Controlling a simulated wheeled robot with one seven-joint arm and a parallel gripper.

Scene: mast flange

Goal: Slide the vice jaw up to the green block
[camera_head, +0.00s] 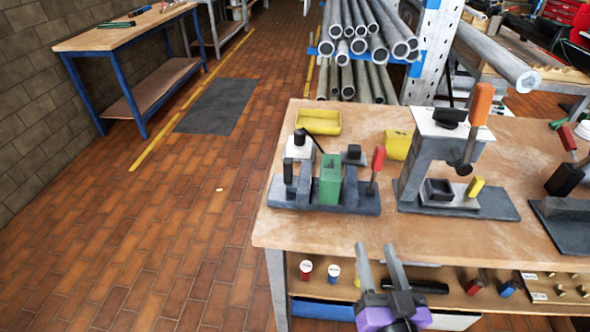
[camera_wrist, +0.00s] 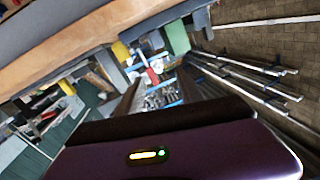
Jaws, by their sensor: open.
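A vice with a dark grey base (camera_head: 345,204) stands near the left end of the wooden bench. A green block (camera_head: 330,181) sits upright in it, between grey upright parts. A grey upright part with a black top (camera_head: 354,170) is right of the block, next to a red-handled lever (camera_head: 377,163). I cannot tell for sure which upright is the sliding jaw, nor whether either touches the block. My gripper (camera_head: 377,250) is open and empty, in front of the bench's front edge and nearer than the vice.
A yellow tray (camera_head: 318,121) lies behind the vice. A grey press-like fixture (camera_head: 440,160) with an orange handle (camera_head: 481,107) stands to its right. The bench top (camera_head: 290,228) is bare in front of the vice. A lower shelf (camera_head: 450,297) holds small parts. Metal pipes (camera_head: 355,45) are racked behind.

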